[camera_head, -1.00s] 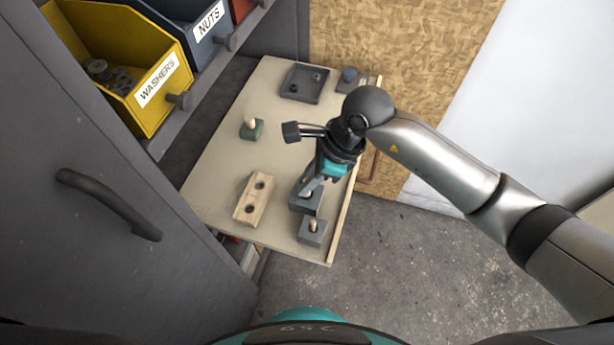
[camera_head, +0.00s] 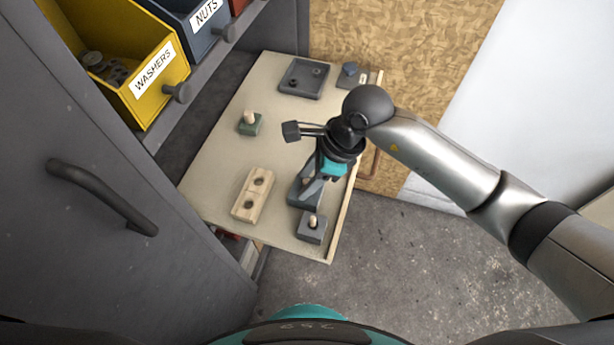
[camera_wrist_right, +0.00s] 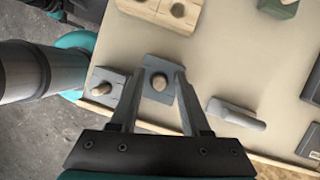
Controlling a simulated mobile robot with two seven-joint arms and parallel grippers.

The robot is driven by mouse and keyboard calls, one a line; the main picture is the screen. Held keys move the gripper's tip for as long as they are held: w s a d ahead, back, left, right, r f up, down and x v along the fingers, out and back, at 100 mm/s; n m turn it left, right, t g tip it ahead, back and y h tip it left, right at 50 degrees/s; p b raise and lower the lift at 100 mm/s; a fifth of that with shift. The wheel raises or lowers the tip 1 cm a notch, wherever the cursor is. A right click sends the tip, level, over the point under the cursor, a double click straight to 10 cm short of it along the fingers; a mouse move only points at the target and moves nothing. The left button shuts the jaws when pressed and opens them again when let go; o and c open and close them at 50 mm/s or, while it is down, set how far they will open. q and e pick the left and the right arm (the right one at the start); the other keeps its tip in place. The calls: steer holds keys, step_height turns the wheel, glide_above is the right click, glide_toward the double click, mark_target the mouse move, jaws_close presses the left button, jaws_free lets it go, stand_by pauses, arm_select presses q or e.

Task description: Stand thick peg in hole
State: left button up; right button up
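A pale wooden block with two round holes (camera_head: 239,211) lies on the board; both holes look empty. It shows cut off at the top of the right wrist view (camera_wrist_right: 141,8). My right gripper (camera_head: 309,194) is over a grey block (camera_head: 294,198). In the right wrist view its open fingers (camera_wrist_right: 159,76) are on either side of a short wooden peg (camera_wrist_right: 158,83) standing in that grey block (camera_wrist_right: 161,63). I cannot tell whether they touch it. A second grey block (camera_head: 308,236) nearby holds another wooden peg (camera_head: 313,220). My left gripper is not in view.
A green block (camera_head: 255,129) with a pale peg stands farther back, and a dark tray (camera_head: 290,88) lies at the far end. A rounded grey piece (camera_wrist_right: 235,112) lies beside the gripper. A cabinet with a yellow washers bin (camera_head: 145,95) borders the left.

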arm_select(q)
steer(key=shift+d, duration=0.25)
arm_select(e)
steer(key=shift+o, duration=0.3)
steer(key=shift+r, duration=0.1)
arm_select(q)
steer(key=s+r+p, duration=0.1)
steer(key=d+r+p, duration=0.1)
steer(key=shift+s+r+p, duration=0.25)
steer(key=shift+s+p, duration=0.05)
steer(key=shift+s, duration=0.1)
arm_select(e)
steer(key=v, duration=1.5)
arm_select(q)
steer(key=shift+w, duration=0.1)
